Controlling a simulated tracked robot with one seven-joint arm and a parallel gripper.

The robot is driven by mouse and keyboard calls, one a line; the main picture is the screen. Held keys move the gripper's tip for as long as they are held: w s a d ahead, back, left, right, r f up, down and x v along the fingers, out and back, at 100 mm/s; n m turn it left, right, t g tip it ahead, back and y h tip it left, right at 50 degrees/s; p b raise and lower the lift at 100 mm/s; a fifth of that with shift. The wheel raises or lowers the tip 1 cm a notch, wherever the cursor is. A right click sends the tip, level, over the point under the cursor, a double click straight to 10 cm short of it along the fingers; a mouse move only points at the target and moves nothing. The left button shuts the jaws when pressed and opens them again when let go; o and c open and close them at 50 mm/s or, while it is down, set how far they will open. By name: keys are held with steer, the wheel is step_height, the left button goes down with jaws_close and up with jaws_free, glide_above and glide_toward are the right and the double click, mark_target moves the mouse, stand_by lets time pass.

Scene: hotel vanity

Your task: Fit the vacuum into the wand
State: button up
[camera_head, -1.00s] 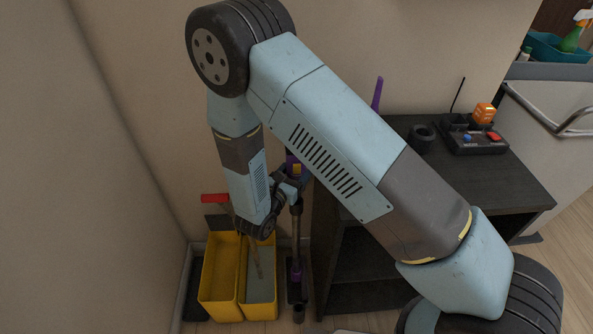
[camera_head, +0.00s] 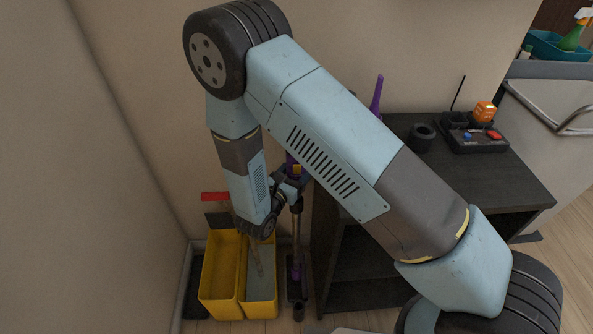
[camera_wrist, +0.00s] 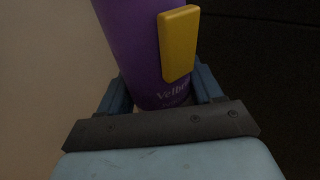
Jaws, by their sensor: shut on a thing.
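The purple vacuum body (camera_wrist: 132,45) with a yellow part (camera_wrist: 180,42) fills the middle of the wrist view. My gripper (camera_wrist: 162,92) is shut around it, one blue finger on each side. In the head view, my gripper (camera_head: 291,186) is partly hidden behind my arm, with a bit of the purple vacuum (camera_head: 291,166) showing above it. The grey wand (camera_head: 297,234) stands upright just below the gripper, beside the dark cabinet. I cannot tell whether vacuum and wand are joined, because the gripper covers the meeting place.
A yellow two-part bucket (camera_head: 221,270) stands left of the wand, with a red-topped handled tool (camera_head: 214,197) at it. The dark cabinet (camera_head: 340,285) is close on the right and carries a black holder (camera_head: 421,138) and a device (camera_head: 475,135). The wall is close behind.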

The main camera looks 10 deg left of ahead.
steer(key=shift+f, duration=2.55)
stand_by(1.9)
steer(key=shift+f, duration=0.35)
stand_by(0.5)
steer(key=shift+s+f, duration=0.1)
jaws_close()
steer(key=shift+f, duration=0.15)
steer(key=o, duration=1.4)
jaws_free()
steer(key=shift+o, duration=0.3)
steer(key=v, duration=1.3)
steer(key=shift+s, duration=0.3)
